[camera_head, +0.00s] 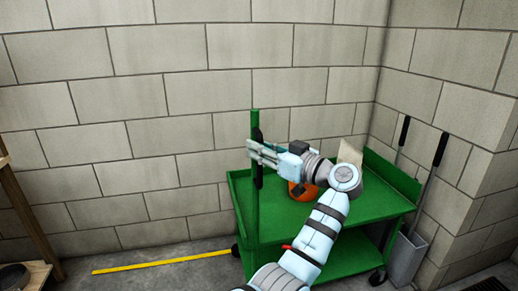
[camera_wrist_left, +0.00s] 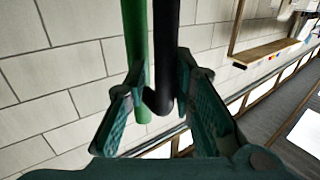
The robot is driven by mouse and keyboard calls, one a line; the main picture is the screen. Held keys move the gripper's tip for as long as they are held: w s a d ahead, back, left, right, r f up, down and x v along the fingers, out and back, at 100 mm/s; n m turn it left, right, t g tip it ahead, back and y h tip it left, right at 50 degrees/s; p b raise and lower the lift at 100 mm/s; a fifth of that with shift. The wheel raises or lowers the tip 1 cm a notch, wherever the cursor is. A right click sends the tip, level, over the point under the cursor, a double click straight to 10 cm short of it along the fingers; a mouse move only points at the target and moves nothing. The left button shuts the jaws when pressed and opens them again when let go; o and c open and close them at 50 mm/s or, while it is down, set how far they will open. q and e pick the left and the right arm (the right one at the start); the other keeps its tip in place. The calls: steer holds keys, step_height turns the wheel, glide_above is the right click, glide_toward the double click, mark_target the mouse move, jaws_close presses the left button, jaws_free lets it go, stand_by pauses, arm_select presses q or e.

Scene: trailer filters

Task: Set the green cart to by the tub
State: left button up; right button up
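The green cart (camera_head: 350,262) stands against the block wall, with two shelves, raised edges and dark wheels. Its upright post (camera_head: 255,210) at the left carries a vertical black handle (camera_wrist_left: 166,50). My left gripper (camera_wrist_left: 162,80) has its fingers on either side of this handle, near its lower end. The fingers lie close against it, with almost no gap. The green post (camera_wrist_left: 136,40) shows behind the left finger in the wrist view. My left arm hides part of the top shelf. My right gripper is not in view. I can make out no tub.
An orange thing (camera_head: 299,191) and a beige piece (camera_head: 350,154) are on the top shelf. A grey bin (camera_head: 407,258) with long black-gripped handles stands right of the cart. A yellow strip (camera_head: 160,263) lies on clear floor at left. A wooden rack (camera_head: 28,215) stands far left.

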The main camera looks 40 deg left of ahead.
arm_select(q)
steer(key=d, duration=1.2)
steer(key=shift+s, duration=0.35)
steer(key=shift+a, duration=0.1)
